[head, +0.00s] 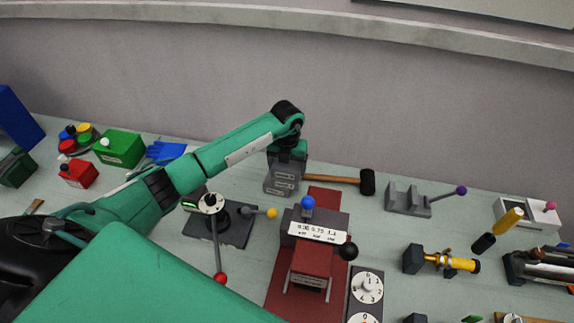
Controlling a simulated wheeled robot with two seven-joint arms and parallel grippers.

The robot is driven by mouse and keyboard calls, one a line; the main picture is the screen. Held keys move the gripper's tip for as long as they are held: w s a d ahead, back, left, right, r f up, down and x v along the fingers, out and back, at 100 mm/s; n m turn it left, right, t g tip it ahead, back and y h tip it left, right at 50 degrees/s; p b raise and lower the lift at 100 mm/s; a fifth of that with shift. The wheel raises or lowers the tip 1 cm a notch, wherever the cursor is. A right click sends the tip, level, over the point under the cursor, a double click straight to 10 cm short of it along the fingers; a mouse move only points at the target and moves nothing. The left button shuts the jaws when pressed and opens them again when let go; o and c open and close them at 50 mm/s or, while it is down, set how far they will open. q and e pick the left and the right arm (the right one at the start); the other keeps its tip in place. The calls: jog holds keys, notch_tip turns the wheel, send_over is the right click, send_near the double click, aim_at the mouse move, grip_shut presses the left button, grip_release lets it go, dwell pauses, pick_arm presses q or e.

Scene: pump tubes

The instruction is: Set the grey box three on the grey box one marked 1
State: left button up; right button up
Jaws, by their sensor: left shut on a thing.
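My left gripper (287,152) points down at the back middle of the table, in front of the wall. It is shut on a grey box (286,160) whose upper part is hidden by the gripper. Grey boxes with small white labels (281,183) show directly below it as a stack. From here I cannot tell whether the held box touches the stack, and the label numbers are too small to read. My right gripper is not in view.
A hammer (367,182) lies right of the stack. A grey lever block (408,199) stands further right. A red-based machine with a blue knob (307,202) and a lever device (231,226) are in front. Green (119,147) and red boxes (78,173) are left.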

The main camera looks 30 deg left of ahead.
pick_arm(q)
jog(key=o, duration=1)
jog(key=shift+r, duration=0.35)
notch_tip(320, 180, up, 10)
jog(key=b, duration=0.4)
jog(key=shift+r, duration=0.75)
jog(key=shift+f, duration=0.1)
